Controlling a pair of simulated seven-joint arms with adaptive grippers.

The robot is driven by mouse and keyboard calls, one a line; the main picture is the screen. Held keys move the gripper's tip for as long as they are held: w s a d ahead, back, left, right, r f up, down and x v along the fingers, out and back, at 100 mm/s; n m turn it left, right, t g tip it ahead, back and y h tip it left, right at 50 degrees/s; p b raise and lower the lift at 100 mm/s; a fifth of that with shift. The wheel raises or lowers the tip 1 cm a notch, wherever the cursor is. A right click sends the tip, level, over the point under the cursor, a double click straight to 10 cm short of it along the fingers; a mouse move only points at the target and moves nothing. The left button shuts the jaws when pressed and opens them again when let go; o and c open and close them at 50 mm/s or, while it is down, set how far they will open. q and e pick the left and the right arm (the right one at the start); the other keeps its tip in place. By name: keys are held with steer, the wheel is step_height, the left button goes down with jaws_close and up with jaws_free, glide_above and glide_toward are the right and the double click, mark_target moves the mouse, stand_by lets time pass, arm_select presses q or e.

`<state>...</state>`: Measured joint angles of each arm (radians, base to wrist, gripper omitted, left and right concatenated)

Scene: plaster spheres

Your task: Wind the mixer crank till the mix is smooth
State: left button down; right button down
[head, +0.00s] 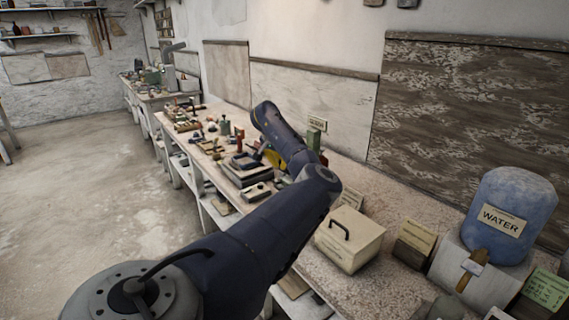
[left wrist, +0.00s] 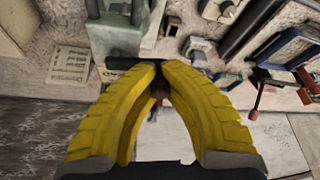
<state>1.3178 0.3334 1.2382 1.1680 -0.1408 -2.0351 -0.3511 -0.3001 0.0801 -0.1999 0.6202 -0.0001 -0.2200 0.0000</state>
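My left arm crosses the head view, and its yellow gripper fingers (head: 274,158) show only partly behind the arm, over the long workbench. In the left wrist view the fingers (left wrist: 162,72) come together at their tips. A small brown grip (left wrist: 160,88) shows between them, and a dark bar, which looks like the crank arm (left wrist: 124,63), runs to the fingertips. A grey-green machine (left wrist: 116,28), apparently the mixer, stands beyond them. A green upright part (head: 313,139) shows past my arm in the head view. The mix is not visible. My right gripper is out of view.
The bench (head: 352,278) holds a cream box with a handle (head: 349,240), a blue water container (head: 510,214) and small signs at the right. Several tools and dark trays (head: 243,171) crowd the bench left of my arm. Open floor (head: 90,190) lies at left.

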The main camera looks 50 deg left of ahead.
arm_select(q)
steer(key=shift+s+d+n+g+y, duration=0.15)
steer(key=shift+s+n+y, duration=0.25)
steer(key=shift+n, duration=0.45)
steer(key=shift+s+n+g+y, duration=0.2)
steer(key=shift+s+n, duration=0.25)
steer(key=shift+n, duration=0.4)
steer(key=c, duration=1.3)
jaws_free()
steer(key=shift+r, duration=0.1)
steer(key=v, duration=1.2)
